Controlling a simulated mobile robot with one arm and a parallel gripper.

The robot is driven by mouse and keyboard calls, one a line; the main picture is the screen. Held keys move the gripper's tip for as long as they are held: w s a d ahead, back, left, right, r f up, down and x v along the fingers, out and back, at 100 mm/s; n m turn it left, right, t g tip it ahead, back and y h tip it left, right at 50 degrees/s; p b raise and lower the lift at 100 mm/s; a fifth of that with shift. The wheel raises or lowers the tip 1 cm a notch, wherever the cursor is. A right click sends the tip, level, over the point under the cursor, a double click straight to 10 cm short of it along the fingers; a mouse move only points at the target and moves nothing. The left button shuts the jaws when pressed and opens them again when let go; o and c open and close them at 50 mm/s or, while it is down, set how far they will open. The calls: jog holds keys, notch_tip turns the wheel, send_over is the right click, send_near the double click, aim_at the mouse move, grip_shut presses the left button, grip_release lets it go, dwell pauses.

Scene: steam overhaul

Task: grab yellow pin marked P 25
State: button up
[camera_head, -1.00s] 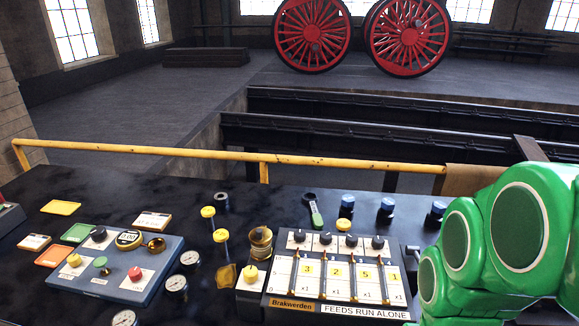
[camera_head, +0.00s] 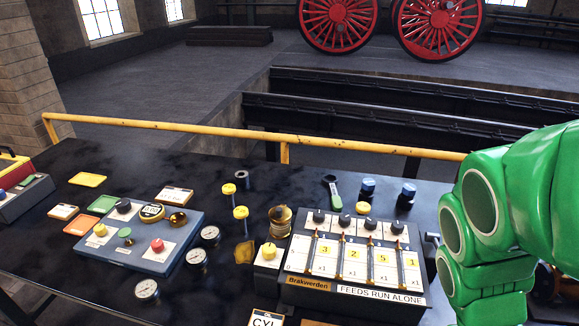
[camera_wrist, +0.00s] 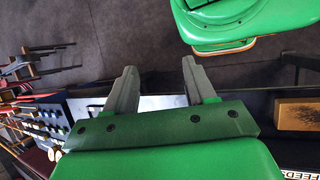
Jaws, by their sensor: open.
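Two yellow-capped pins stand on the dark bench in the head view, one further back (camera_head: 228,189) and one nearer (camera_head: 241,212). A third yellow cap (camera_head: 363,208) shows behind the panel marked FEEDS RUN ALONE. No P 25 marking is legible on any of them. My gripper (camera_wrist: 159,66) shows in the wrist view, its two grey fingers apart and nothing between them. In the head view only my green arm shows at the right, well away from the two pins; the fingers are not visible there.
A blue-grey control box (camera_head: 178,246) with knobs stands left of the pins, with gauges (camera_head: 196,257) beside it. The feeds panel (camera_head: 352,290) and a brass spool (camera_head: 280,221) are to their right. A yellow rail (camera_head: 230,133) runs behind the bench.

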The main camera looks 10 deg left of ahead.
jog(key=w+d+r+n+t+h, duration=0.3)
jog(key=w+h, duration=0.1)
jog(key=w, duration=0.7)
jog(key=w+d+r+n+t+h, duration=0.2)
jog(key=w+t+h, duration=0.1)
jog(key=w, duration=0.7)
jog(key=w+a+r+n+t, duration=0.3)
jog(key=w+a+n+t, duration=0.65)
jog(key=w+a, duration=0.75)
jog(key=n+t+y, duration=0.3)
jog(key=n+y, duration=0.8)
jog(key=n, duration=0.7)
send_over(241, 222)
jog(key=s+d, duration=0.2)
jog(key=d, duration=0.4)
notch_tip(241, 222, down, 12)
jog(key=s+a+f+n, duration=0.1)
jog(key=f, duration=0.2)
jog(key=a+f+n, duration=0.2)
jog(key=f, duration=0.1)
jog(key=s+a+f+n+y, duration=0.1)
jog(key=a+f+n, duration=0.1)
jog(key=f, duration=0.2)
jog(key=shift+s+a, duration=0.25)
jog(key=shift+s, duration=0.05)
jog(key=shift+w+a+f+n, duration=0.2)
jog(key=shift+a+f+n, duration=0.1)
jog(key=shift+f, duration=0.4)
jog(key=shift+d+x, duration=0.2)
jog(key=shift+x, duration=3.6)
